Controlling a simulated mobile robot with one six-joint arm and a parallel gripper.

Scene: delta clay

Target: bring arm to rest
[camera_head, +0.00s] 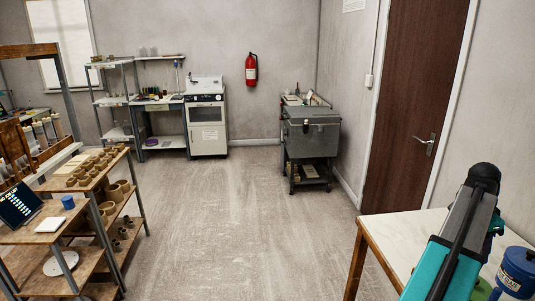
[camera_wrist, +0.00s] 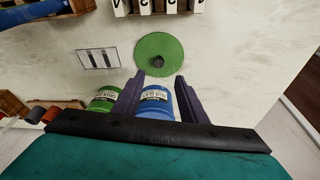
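My gripper (camera_wrist: 160,82) shows in the wrist view as two dark fingers with a clear gap between them, so it is open. A blue labelled can (camera_wrist: 155,101) appears between the fingers in the picture; I see no finger closed on it. My teal arm rises over the white-topped table (camera_head: 400,232) at the right of the head view. The gripper's fingers cannot be made out there. A blue can (camera_head: 515,272) stands on that table beside my arm.
In the wrist view, a green can (camera_wrist: 104,99), a green disc with a dark knob (camera_wrist: 171,50) and a marked card (camera_wrist: 98,58) are close by. Lettered blocks (camera_wrist: 160,7) line the top edge. A pottery shelf (camera_head: 112,222) stands left; the middle floor is clear.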

